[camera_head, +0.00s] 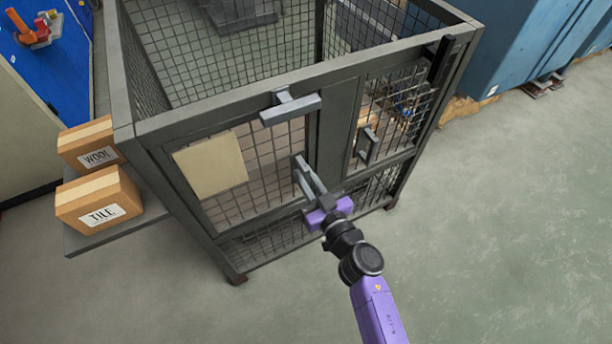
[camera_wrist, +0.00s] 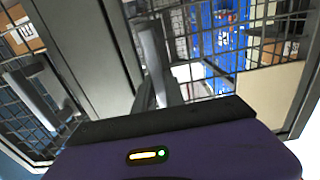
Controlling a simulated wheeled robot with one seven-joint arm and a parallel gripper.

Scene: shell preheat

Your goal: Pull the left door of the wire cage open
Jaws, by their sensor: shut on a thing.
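The wire cage (camera_head: 235,103) has a dark grey frame and mesh doors. Its left door (camera_head: 265,160) carries a beige plate (camera_head: 210,164); the plate also shows in the wrist view (camera_wrist: 258,95). My gripper (camera_head: 305,172) is at the right side of the left door and is shut on the left door's handle, which is mostly hidden by the fingers. In the wrist view the gripper fingers (camera_wrist: 158,75) reach to the door's edge beside a wide grey post. The left door appears flush with the frame.
The smaller right door has its own grey handle (camera_head: 367,145). A grey T-shaped bar (camera_head: 290,107) sticks out above the left door. Boxes marked WOOL (camera_head: 92,146) and TILE (camera_head: 98,200) stand on a side shelf. The floor in front (camera_head: 200,300) is clear.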

